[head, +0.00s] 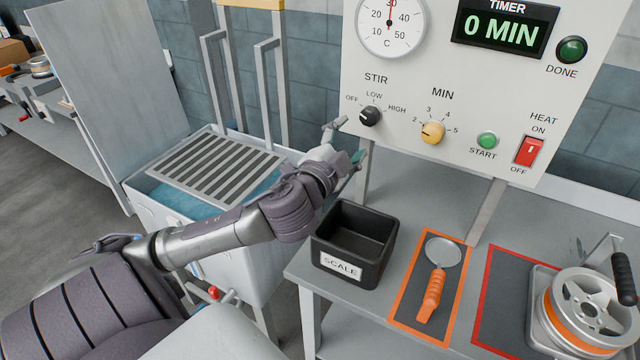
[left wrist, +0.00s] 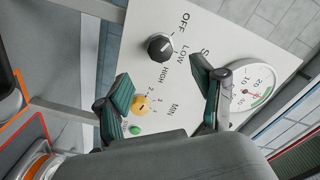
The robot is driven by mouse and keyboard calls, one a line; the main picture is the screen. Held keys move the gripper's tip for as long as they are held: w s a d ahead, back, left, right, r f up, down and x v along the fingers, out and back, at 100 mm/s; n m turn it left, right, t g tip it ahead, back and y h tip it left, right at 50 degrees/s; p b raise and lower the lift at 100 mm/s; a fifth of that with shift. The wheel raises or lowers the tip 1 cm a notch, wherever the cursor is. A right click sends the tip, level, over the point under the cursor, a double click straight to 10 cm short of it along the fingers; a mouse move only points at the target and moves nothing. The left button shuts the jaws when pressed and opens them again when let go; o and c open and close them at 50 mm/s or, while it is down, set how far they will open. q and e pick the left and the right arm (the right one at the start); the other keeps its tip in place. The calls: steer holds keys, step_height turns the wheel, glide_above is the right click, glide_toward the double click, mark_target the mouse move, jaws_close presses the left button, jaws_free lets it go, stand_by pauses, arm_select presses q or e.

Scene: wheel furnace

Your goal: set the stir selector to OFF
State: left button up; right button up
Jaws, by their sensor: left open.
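The stir selector (head: 371,116) is a black knob on the white panel under the word STIR, with OFF, LOW and HIGH around it. It also shows in the left wrist view (left wrist: 160,47), where its pale pointer mark appears turned toward the OFF side. My left gripper (head: 345,143) is open, just left of and below the knob in the head view. In the left wrist view my green-padded fingers (left wrist: 160,70) are spread, with the knob beyond and between their tips, apart from them. My right gripper is not in view.
A yellow MIN knob (head: 433,132), green START button (head: 487,140) and red HEAT switch (head: 530,151) sit right of the selector. Below are a black SCALE bin (head: 378,272), an orange-handled skimmer (head: 432,297) and a wheel (head: 590,308). A slatted tank (head: 150,195) stands left.

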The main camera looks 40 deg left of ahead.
arm_select(q)
steer(key=s+d+f+n+g, duration=0.1)
steer(key=s+f+g, duration=0.2)
steer(key=f, duration=0.4)
steer(key=s+d+f+n+g, duration=0.2)
steer(key=s+f, duration=0.4)
steer(key=f, duration=0.2)
steer(key=s+d+f+n+g+h+b, duration=0.1)
steer(key=s+f+g, duration=0.2)
steer(key=f, duration=0.4)
steer(key=shift+s+d+f+n+g, duration=0.3)
steer(key=shift+s+d+f, duration=0.1)
steer(key=shift+s, duration=0.25)
steer(key=s+d+f+n+g+h, duration=0.1)
steer(key=s+d+f+g+h, duration=0.35)
steer(key=s+d+f, duration=0.65)
step_height(320, 180, down, 23)
steer(key=s+g, duration=0.2)
steer(key=s, duration=0.1)
steer(key=s+a+f+g+y, duration=0.1)
steer(key=s+a+f, duration=0.3)
steer(key=s+f, duration=1.2)
